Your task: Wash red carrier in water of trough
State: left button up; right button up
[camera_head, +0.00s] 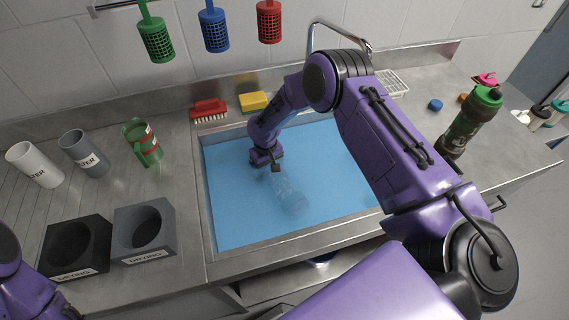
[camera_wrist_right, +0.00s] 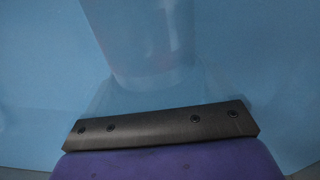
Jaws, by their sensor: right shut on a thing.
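The trough (camera_head: 212,195) is a steel basin filled with blue water in the middle of the counter. My right gripper (camera_head: 276,168) reaches down into it from above and is shut on a submerged cylindrical thing (camera_head: 290,198). That thing looks pale and blue through the water and lies slanted, its far end toward the front. In the right wrist view, the submerged thing (camera_wrist_right: 150,45) shows a faint reddish tint at its right side. Its true colour is hard to tell, so I cannot confirm it is the red carrier. My left gripper is out of view.
Green (camera_head: 157,40), blue (camera_head: 214,30) and red (camera_head: 269,22) mesh baskets hang above. A red brush (camera_head: 208,108) and yellow sponge (camera_head: 253,101) lie behind the trough. A green-capped bottle (camera_head: 470,122) stands right.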

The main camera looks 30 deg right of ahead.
jog(key=shift+w+a, duration=0.15)
jog(key=shift+a, duration=0.3)
jog(key=shift+d, duration=0.6)
jog(key=shift+a, duration=0.1)
jog(key=shift+a, duration=0.5)
jog(key=shift+r, duration=0.15)
